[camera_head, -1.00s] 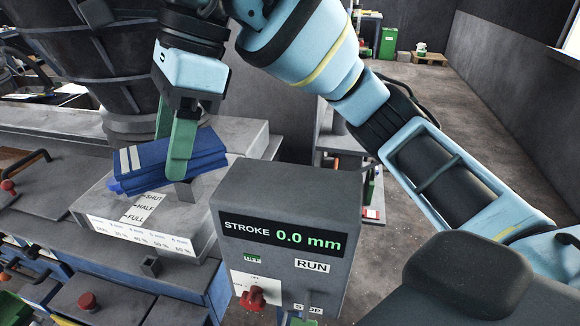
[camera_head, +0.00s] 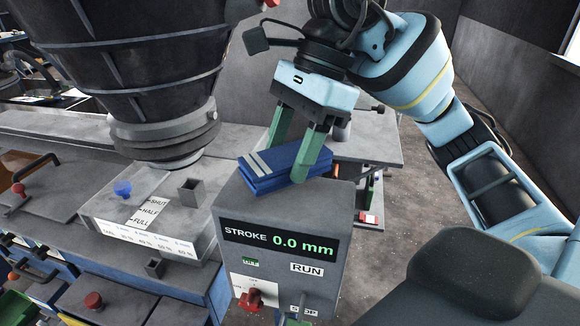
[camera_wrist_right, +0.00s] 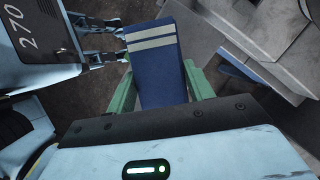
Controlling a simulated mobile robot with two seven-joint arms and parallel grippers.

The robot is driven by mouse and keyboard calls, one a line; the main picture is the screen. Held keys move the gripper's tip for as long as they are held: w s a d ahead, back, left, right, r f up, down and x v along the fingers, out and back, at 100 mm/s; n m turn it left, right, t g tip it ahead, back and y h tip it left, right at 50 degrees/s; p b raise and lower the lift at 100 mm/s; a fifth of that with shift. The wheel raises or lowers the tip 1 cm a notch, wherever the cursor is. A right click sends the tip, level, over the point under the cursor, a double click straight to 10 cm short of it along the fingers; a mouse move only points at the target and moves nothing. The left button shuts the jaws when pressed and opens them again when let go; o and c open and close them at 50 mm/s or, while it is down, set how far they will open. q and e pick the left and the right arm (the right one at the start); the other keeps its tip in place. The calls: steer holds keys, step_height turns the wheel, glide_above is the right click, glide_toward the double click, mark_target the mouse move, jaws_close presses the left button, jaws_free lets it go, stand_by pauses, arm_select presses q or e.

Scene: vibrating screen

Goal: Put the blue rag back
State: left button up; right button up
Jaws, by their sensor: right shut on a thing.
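The blue rag (camera_head: 275,168) is a folded stack with pale stripes at its left end. My right gripper (camera_head: 298,160) is shut on it, with one green finger on each side. In the head view the rag shows over the top of the grey stroke control box (camera_head: 285,215); I cannot tell whether it touches the box. In the right wrist view the rag (camera_wrist_right: 158,70) lies between the green fingers, its striped end away from the wrist. My left gripper is not seen in the head view.
The control box reads STROKE 0.0 mm and has a red knob (camera_head: 254,298). Left of it are a grey block with SHUT, HALF and FULL marks (camera_head: 150,212), a blue knob (camera_head: 123,188) and a dark hopper (camera_head: 130,60). A grey table (camera_head: 365,148) stands behind, with open floor to the right.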

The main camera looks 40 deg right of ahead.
mark_target(297, 151)
step_height(297, 151, down, 3)
steer(key=shift+d+f, duration=0.1)
steer(key=shift+f, duration=0.05)
steer(key=shift+f, duration=0.15)
steer(key=shift+f, duration=0.1)
steer(key=o, duration=0.9)
